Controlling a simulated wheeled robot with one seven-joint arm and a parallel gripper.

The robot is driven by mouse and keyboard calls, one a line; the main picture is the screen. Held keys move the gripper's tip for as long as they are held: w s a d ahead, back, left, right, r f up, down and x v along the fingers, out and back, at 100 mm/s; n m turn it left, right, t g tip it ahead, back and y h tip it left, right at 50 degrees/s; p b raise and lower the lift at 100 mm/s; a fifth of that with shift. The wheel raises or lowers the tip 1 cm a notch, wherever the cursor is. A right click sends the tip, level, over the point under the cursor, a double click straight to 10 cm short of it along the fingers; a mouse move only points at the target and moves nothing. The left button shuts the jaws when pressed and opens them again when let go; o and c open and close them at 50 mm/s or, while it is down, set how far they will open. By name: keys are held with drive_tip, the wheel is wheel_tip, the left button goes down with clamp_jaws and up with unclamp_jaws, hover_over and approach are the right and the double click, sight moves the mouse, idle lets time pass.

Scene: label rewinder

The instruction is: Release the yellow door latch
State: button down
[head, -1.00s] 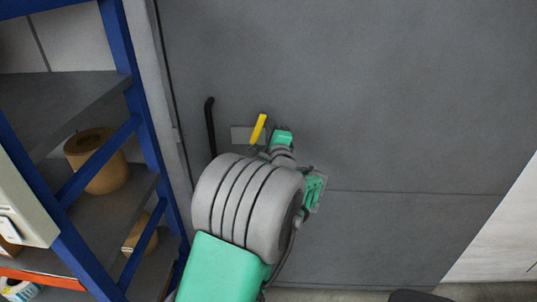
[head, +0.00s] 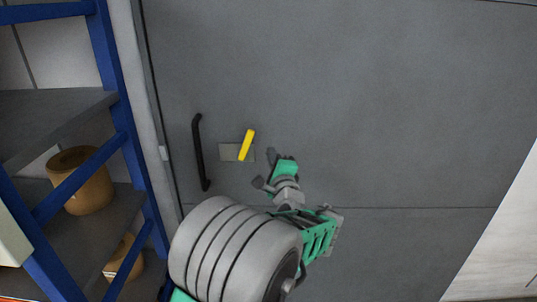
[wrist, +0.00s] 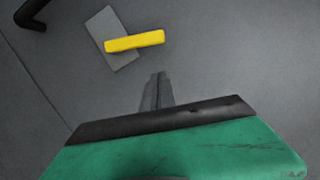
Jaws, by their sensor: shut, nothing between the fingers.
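The yellow latch handle (head: 247,145) sits on a small grey plate (head: 229,153) on the grey door. It is tilted, its upper end leaning right. In the wrist view the yellow handle (wrist: 134,40) lies across its plate (wrist: 124,60), nearly level. My gripper (head: 265,172) is right of and below the handle, apart from it. In the wrist view my gripper (wrist: 157,80) has its fingers together and empty, below the handle with a gap of bare door between. The finger tips are small and partly hidden by my wrist in the head view.
A black pull handle (head: 200,152) stands upright left of the latch. A blue-framed shelf (head: 108,60) with brown rolls (head: 82,182) is close on the left. The door (head: 380,110) is clear to the right and above.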

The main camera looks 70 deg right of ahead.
drive_tip(key=v, duration=0.5)
drive_tip(key=shift+s+d+f+b, duration=0.1)
drive_tip(key=shift+s+d+b, duration=0.05)
drive_tip(key=shift+s+b, duration=0.2)
